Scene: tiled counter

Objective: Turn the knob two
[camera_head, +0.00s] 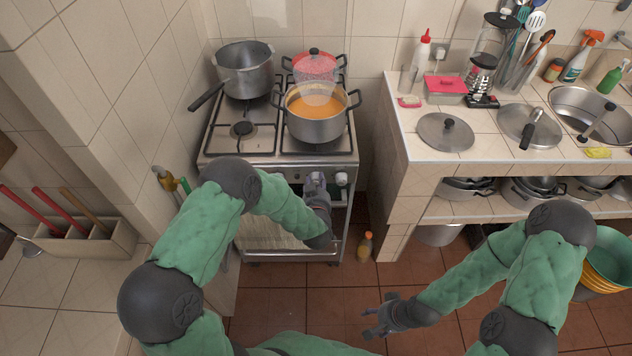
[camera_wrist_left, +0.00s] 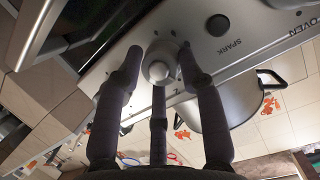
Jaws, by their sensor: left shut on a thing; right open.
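The stove (camera_head: 265,145) stands against the tiled wall, with its control panel along the front edge. My left gripper (camera_head: 315,182) is at the right part of this panel. In the left wrist view its dark fingers are closed around a round, light grey knob (camera_wrist_left: 158,66), one on each side and one below. A button labelled SPARK (camera_wrist_left: 218,25) sits beside this knob. Another pale knob (camera_head: 341,178) shows just right of the gripper. My right gripper (camera_head: 378,322) is open and empty, low over the floor.
The tiled counter (camera_head: 400,135) is to the right. A bottle (camera_head: 365,247) stands on the floor near the stove.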

